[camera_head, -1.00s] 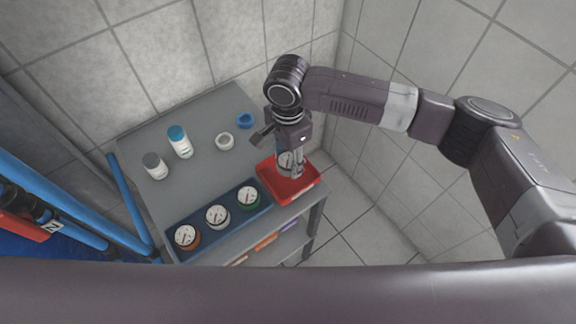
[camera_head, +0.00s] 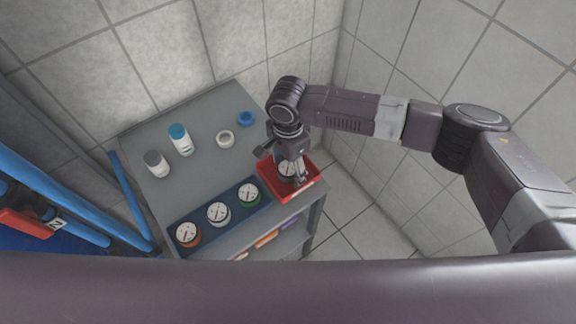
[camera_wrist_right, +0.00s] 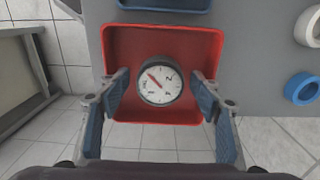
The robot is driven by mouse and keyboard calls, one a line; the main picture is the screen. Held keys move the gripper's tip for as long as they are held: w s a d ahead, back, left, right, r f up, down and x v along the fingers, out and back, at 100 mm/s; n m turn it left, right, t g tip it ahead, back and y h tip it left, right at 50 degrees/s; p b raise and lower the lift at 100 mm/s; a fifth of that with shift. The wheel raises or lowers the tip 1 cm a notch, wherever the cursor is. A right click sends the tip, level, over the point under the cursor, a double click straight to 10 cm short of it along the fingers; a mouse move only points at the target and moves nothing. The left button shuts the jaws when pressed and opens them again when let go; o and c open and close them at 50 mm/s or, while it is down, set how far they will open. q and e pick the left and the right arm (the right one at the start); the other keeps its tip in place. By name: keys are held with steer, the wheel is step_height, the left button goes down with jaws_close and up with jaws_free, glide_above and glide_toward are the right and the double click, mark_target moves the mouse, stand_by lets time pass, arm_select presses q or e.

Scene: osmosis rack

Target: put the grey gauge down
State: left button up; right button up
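The grey gauge (camera_wrist_right: 158,83), a round white dial with a dark grey rim, is in the red tray (camera_wrist_right: 208,42), face up in the right wrist view. My right gripper (camera_wrist_right: 160,92) is open around it, one blue-padded finger on each side, with a small gap to the rim on both sides. In the head view the gripper (camera_head: 293,175) points down over the red tray (camera_head: 302,186) and partly hides the gauge (camera_head: 284,168). My left gripper is not in view.
A blue tray (camera_head: 205,232) left of the red tray holds orange, white and green gauges. A white ring (camera_head: 225,139), a blue ring (camera_head: 246,118) and two bottles, blue-capped (camera_head: 181,141) and grey-capped (camera_head: 157,165), stand farther back. The table's middle is clear.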

mark_target(288, 168)
steer(key=shift+r, duration=0.1)
step_height(288, 168, up, 12)
steer(key=b, duration=0.2)
stand_by(0.3)
stand_by(0.5)
